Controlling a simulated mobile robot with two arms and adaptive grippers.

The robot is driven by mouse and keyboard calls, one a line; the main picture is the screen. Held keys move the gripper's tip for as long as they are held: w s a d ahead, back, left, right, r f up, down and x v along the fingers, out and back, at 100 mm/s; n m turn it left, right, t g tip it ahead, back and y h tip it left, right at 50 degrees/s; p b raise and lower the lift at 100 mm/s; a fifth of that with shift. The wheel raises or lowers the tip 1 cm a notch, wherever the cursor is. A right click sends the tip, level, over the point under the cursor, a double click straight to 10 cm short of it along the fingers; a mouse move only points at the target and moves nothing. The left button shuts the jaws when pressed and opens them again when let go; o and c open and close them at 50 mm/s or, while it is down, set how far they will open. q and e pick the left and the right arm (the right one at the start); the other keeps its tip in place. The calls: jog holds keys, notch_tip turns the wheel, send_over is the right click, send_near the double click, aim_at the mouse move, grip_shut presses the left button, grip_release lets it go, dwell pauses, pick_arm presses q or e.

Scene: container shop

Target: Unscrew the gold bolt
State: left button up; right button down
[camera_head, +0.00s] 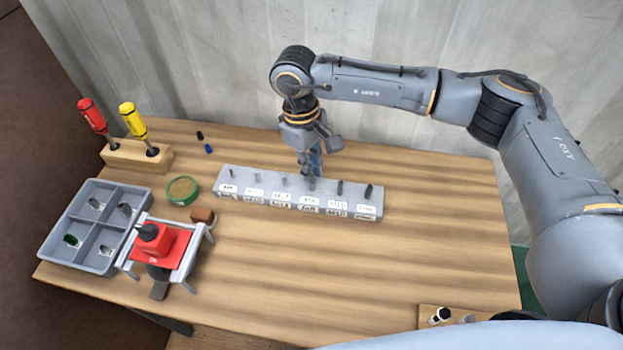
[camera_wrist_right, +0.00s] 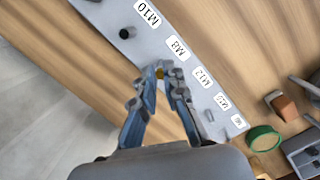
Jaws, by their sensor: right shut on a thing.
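A long grey bolt block (camera_head: 300,200) with white labels lies across the middle of the table; it also shows in the right wrist view (camera_wrist_right: 105,12). My right gripper (camera_head: 313,175) is over the block, right of its middle, pointing down. In the right wrist view my right gripper's fingers (camera_wrist_right: 159,78) are shut on the gold bolt (camera_wrist_right: 159,72), near the M8 and M12 labels. Only a small gold part shows between the fingertips. The bolt is hidden by the fingers in the head view, and its thread cannot be seen. My left gripper is not in view.
Several other bolts stand in the block, including a dark one (camera_head: 368,191) at its right end. To the left are a green round container (camera_head: 183,190), a red vise (camera_head: 155,243), a grey divided tray (camera_head: 75,225) and a screwdriver stand (camera_head: 135,157).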

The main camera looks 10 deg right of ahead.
jog(key=shift+n, duration=0.9)
jog(key=c, duration=1.3)
grip_release()
jog(key=shift+c, duration=0.3)
jog(key=shift+c, duration=1)
